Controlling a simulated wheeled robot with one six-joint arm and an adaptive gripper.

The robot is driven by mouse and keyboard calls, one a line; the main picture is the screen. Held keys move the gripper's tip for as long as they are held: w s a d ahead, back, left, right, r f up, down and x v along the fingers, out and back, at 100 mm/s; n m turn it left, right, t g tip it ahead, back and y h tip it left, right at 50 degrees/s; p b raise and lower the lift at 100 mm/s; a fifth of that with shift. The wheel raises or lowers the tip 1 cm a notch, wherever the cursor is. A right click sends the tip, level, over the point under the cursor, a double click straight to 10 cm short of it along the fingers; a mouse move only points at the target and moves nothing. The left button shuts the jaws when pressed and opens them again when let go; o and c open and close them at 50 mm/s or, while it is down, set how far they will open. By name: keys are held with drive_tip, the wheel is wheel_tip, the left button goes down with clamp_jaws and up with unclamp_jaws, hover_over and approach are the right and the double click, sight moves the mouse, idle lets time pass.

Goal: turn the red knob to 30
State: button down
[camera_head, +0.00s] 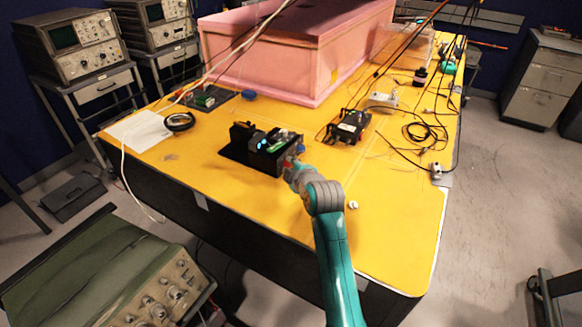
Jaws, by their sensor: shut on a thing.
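A black device (245,152) with a green board and small blue lights sits on the yellow table (390,225), left of the middle of the picture. My gripper (291,163) is at the device's right front side, at the end of my teal and grey arm. A small bit of red (287,162) shows right at the gripper tip, where the red knob is gripped. Most of the knob is hidden by the gripper. The knob's pointer and any scale marks are too small or hidden to read.
A pink foam box (285,50) stands at the back of the table. A black box with wires (347,127) lies right of the device. A coiled black cable (425,132) lies farther right. The table's front right area is mostly clear.

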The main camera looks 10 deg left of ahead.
drive_tip(key=shift+r, duration=0.1)
drive_tip(key=g, duration=0.1)
drive_tip(key=m+g, duration=0.2)
drive_tip(key=g, duration=0.1)
drive_tip(key=shift+w+d+r, duration=0.1)
drive_tip(key=shift+w+r, duration=0.15)
drive_tip(key=shift+w, duration=0.1)
drive_tip(key=m+g, duration=0.1)
drive_tip(key=g, duration=0.1)
drive_tip(key=m+g+y, duration=0.1)
drive_tip(key=g, duration=0.1)
drive_tip(key=shift+w+d+r+m, duration=0.1)
drive_tip(key=shift+w+d+m, duration=0.05)
drive_tip(key=shift+w+m, duration=0.25)
drive_tip(key=m+g+y, duration=0.1)
drive_tip(key=m+g, duration=0.1)
drive_tip(key=g, duration=0.1)
drive_tip(key=shift+w+d+y, duration=0.1)
drive_tip(key=shift+w+y, duration=0.15)
drive_tip(key=shift+y, duration=0.15)
drive_tip(key=shift+w+f+m+g+y, duration=0.15)
drive_tip(key=shift+m+g+y, duration=0.2)
drive_tip(key=shift+g, duration=0.35)
drive_tip(key=shift+f+m+g+y, duration=0.1)
drive_tip(key=shift+m+g+y, duration=0.15)
drive_tip(key=shift+m+g, duration=0.35)
drive_tip(key=shift+f+m+g+y, duration=0.15)
drive_tip(key=shift+m+g+y, duration=0.2)
drive_tip(key=shift+g, duration=0.45)
